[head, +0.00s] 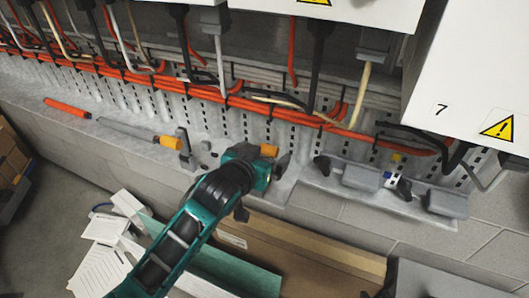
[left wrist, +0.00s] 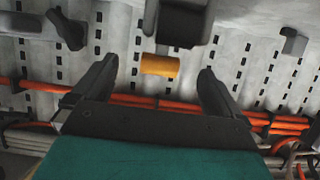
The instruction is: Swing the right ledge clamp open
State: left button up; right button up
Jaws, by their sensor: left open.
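My left gripper (head: 270,159) is at the perforated ledge in the head view and covers much of the clamp there. The orange grip (head: 268,150) of this right ledge clamp shows just beyond the gripper. In the left wrist view my left gripper (left wrist: 157,76) is open, with one finger on each side. The orange grip (left wrist: 160,65) lies crosswise between the fingertips, with visible gaps to both. A dark clamp block (left wrist: 185,22) is above it. Another clamp (head: 184,148) with an orange grip (head: 167,143) stands farther left. My right gripper is not seen.
Grey blocks (head: 360,175) (head: 446,204) with black knobs sit on the ledge to the right. Orange cables (head: 190,82) run along the wall under white cabinets (head: 480,85). Cardboard (head: 310,250) and white pieces (head: 105,250) lie below the ledge.

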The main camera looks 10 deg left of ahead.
pick_arm(q)
jog(key=shift+w+d+f, duration=0.15)
jog(key=shift+w+f, duration=0.05)
jog(key=shift+w, duration=0.35)
jog(key=shift+c, duration=0.3)
